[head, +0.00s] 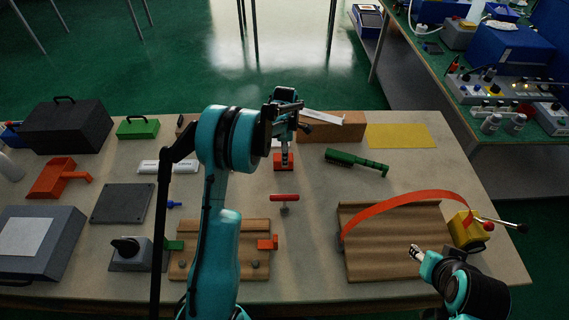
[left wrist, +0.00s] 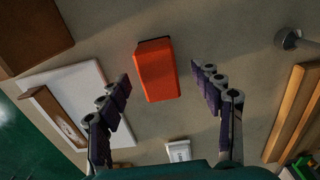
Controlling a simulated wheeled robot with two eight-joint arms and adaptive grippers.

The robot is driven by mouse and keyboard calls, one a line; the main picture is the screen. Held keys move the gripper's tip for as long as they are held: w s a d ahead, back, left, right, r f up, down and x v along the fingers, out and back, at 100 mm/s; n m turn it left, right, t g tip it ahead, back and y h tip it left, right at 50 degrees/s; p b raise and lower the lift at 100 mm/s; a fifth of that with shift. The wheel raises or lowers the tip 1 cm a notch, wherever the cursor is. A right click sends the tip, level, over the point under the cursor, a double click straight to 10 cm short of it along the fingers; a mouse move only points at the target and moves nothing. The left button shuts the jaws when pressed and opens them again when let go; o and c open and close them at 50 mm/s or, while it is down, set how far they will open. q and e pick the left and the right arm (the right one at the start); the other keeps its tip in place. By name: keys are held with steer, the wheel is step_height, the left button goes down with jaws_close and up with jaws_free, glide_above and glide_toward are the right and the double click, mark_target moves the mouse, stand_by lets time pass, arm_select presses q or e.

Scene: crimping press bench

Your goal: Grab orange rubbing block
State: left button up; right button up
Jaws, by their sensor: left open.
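The orange rubbing block (head: 277,166) lies on the table near the middle, just below my left gripper (head: 285,158), which partly covers it in the head view. In the left wrist view the block (left wrist: 157,75) shows as a plain orange bar with a dark end face. My left gripper is open, with one finger on each side of the block and clear space between each finger and the block. My right gripper (head: 416,253) is at the lower right, over the edge of a grooved wooden board; its finger opening is too small to read.
A red-handled tool (head: 284,198) stands close in front of the block. A green brush (head: 357,163) lies to the right and a wooden block (head: 343,127) behind. The grooved wooden board (head: 390,262) carries an orange strip (head: 410,197). An orange dustpan (head: 52,177) is far left.

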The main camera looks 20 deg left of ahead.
arm_select(q)
steer(key=f, duration=0.1)
steer(key=f+b, duration=0.1)
steer(key=f, duration=0.2)
steer(key=shift+a+f, duration=0.1)
steer(key=shift+a, duration=0.2)
steer(key=shift+c, duration=0.7)
steer(key=c, duration=1.2)
steer(key=shift+r, duration=0.6)
steer(key=r+p, duration=0.1)
steer(key=r, duration=0.1)
steer(key=r+p, duration=0.1)
steer(key=r, duration=0.1)
steer(key=shift+d, duration=0.4)
steer(key=w+d+r+p, duration=0.1)
steer(key=d+r+p, duration=0.2)
steer(key=d+r, duration=0.3)
steer(key=d, duration=0.4)
steer(key=shift+w+d, duration=0.25)
steer(key=shift+d, duration=0.15)
